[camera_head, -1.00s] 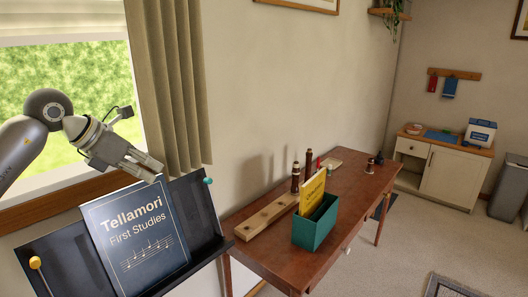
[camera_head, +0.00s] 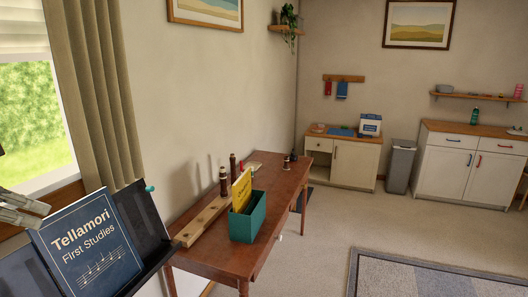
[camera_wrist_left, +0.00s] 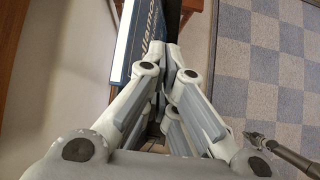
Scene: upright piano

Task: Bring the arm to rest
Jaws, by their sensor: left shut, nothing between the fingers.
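My left gripper (camera_head: 44,209) is at the left edge of the head view, its fingers shut with nothing between them. Its tips are beside the top left corner of the dark blue book "Tellamori First Studies" (camera_head: 92,262), and I cannot tell if they touch. In the left wrist view the shut fingers (camera_wrist_left: 172,58) point toward the book's edge (camera_wrist_left: 147,45).
A wooden table (camera_head: 232,258) holds a green box (camera_head: 248,222) with a yellow book (camera_head: 241,190), and a wooden stand (camera_head: 205,218) with woodwind parts. A rug (camera_head: 425,278) lies at the lower right. Cabinets (camera_head: 445,170) and a bin (camera_head: 400,166) stand at the back; open floor lies between.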

